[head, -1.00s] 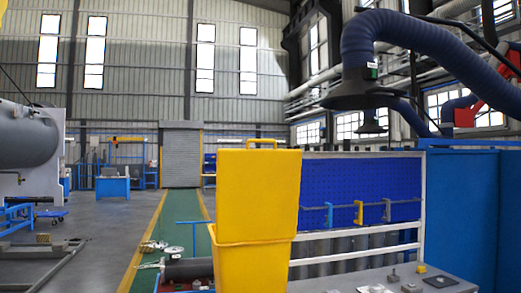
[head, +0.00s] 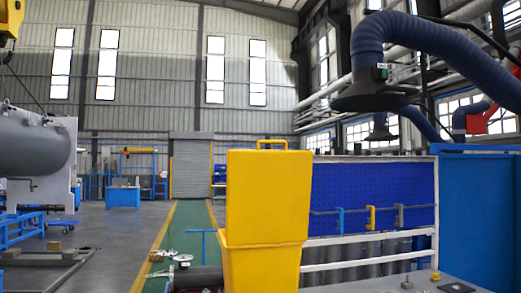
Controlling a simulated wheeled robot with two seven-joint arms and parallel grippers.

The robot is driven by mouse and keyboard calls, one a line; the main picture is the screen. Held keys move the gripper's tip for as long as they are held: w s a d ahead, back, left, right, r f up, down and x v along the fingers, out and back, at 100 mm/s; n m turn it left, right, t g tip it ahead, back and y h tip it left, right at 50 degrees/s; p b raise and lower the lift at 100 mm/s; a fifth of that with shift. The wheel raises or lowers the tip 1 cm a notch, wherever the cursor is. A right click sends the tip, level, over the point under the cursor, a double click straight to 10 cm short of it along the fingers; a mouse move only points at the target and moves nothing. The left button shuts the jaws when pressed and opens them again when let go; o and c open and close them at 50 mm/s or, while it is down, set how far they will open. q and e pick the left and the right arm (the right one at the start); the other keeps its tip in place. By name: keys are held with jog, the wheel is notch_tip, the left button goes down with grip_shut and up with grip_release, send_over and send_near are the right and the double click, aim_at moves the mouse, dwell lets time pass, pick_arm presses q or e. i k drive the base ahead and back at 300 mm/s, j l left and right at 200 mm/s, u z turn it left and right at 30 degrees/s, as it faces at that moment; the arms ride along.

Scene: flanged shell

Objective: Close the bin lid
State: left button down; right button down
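The yellow bin (head: 258,270) stands in the lower middle of the head view, in front of a blue pegboard. Its yellow lid (head: 268,195) is open and stands upright above the bin's rim, with a handle (head: 272,142) along its top edge. The inside of the bin is hidden from this angle. The bottom of the bin is cut off by the picture's edge. Neither of my grippers shows in the head view.
A blue pegboard (head: 350,186) in a white frame with several clamps stands behind and right of the bin. A grey table (head: 395,286) is at lower right, beside a blue panel (head: 478,215). A fume hose (head: 400,45) hangs above. Green floor lies left of the bin.

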aim_at(268, 194)
jog(key=i+j+u, duration=0.1)
jog(key=i+u, duration=0.15)
jog(key=i, duration=0.8)
jog(key=i+u, duration=0.3)
jog(key=i, duration=0.75)
jog(key=l, duration=0.05)
